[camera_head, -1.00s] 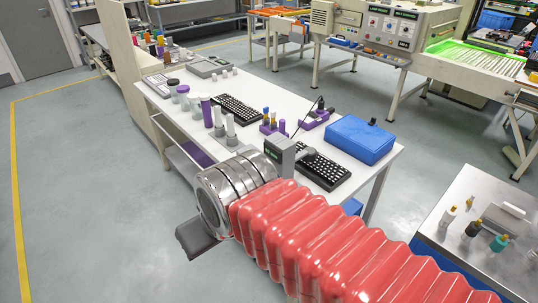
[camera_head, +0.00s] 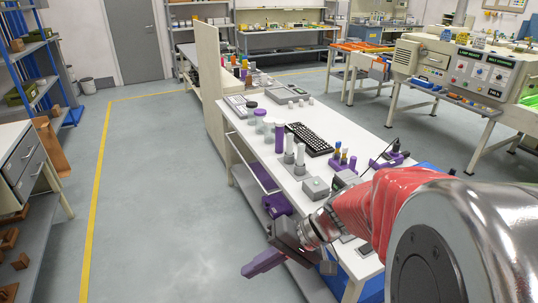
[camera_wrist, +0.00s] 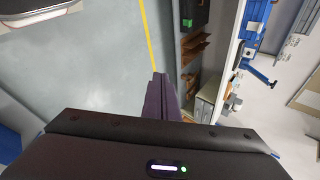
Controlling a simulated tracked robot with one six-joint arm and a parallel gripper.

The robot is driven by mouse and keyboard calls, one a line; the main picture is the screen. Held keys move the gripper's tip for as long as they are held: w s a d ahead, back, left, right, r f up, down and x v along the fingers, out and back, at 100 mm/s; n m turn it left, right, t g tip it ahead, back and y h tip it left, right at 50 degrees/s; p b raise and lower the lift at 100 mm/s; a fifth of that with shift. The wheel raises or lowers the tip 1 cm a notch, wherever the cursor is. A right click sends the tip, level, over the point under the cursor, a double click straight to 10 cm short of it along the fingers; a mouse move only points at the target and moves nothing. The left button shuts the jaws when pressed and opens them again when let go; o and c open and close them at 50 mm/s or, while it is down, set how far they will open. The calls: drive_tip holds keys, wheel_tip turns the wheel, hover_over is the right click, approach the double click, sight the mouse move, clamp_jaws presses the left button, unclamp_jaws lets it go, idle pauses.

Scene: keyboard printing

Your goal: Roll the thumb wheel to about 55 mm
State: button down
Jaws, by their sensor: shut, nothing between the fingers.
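I cannot make out the thumb wheel or any millimetre reading in these views. A small grey box-shaped thing (camera_head: 316,187) sits near the front edge of the white table (camera_head: 238,135); I cannot tell whether it carries the wheel. My gripper (camera_head: 248,270) is beside the table's front side, low and over the floor, pointing left. Its purple fingers are together and empty. They also show in the wrist view (camera_wrist: 159,84), with floor and a shelf beyond them. My red-sleeved arm hides the near right part of the table.
A black keyboard (camera_head: 309,138), two pale posts (camera_head: 300,158) and a purple-topped cylinder (camera_head: 279,138) stand on the table. A purple rack (camera_head: 343,162) holds small bottles. The grey floor (camera_head: 155,190) at the left is open, up to shelves with wooden blocks.

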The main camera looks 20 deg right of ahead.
drive_tip(key=w+d+f+m+t+y, duration=0.1)
drive_tip(key=w+d+m+t, duration=0.25)
drive_tip(key=d, duration=0.35)
drive_tip(key=w+d+f+m+t, duration=0.1)
drive_tip(key=w+d+m+t, duration=0.2)
drive_tip(key=w+d+t, duration=0.3)
drive_tip(key=s+d+f+m+t+h, duration=0.1)
drive_tip(key=d+f+m+t+h, duration=0.1)
drive_tip(key=d, duration=0.8)
drive_tip(key=s+d+f+m+t+h, duration=0.2)
drive_tip(key=d+h, duration=0.5)
drive_tip(key=d, duration=0.4)
wheel_tip(320, 180, down, 3)
drive_tip(key=m+t, duration=0.1)
drive_tip(key=m, duration=0.2)
drive_tip(key=shift+s+r, duration=0.15)
drive_tip(key=shift+w+a, duration=0.1)
drive_tip(key=shift+w, duration=3.45)
